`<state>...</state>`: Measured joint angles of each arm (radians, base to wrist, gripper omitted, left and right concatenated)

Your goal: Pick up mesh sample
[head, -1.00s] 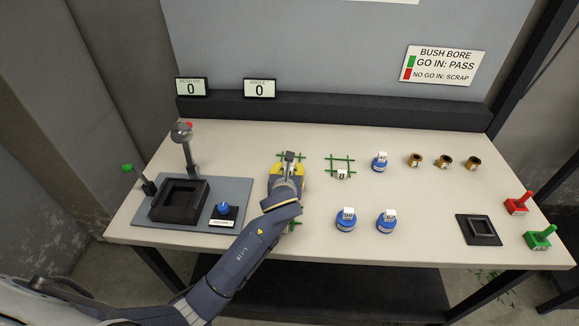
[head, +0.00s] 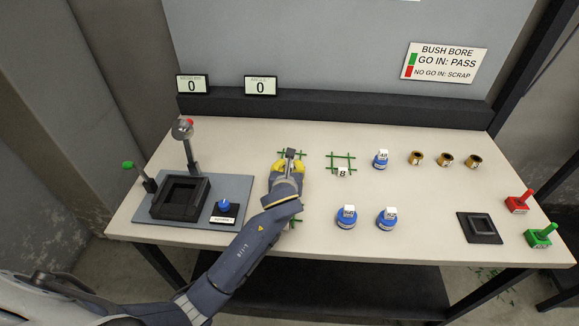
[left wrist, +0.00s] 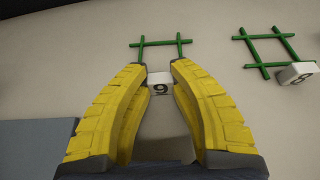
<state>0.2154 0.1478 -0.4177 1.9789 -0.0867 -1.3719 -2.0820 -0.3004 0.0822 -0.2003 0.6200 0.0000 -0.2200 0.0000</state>
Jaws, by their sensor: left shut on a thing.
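My left gripper (head: 290,157) is at a green wire mesh sample (head: 284,152) on the table, left of centre. In the left wrist view the yellow fingers (left wrist: 158,68) are shut on this mesh sample (left wrist: 160,43) at its white tag, marked 9 (left wrist: 159,84). The mesh's near part is hidden by the fingers, and I cannot tell whether it is off the table. A second green mesh (head: 341,158) with a tag marked 8 lies to the right. Part of a third green mesh (head: 297,221) shows beside my left arm. My right gripper is not in view.
A grey plate (head: 233,188) with a black square fixture (head: 180,198) and blue knob (head: 223,207) stands left. Several blue capped pieces (head: 347,217) and brass bushes (head: 445,160) are at right.

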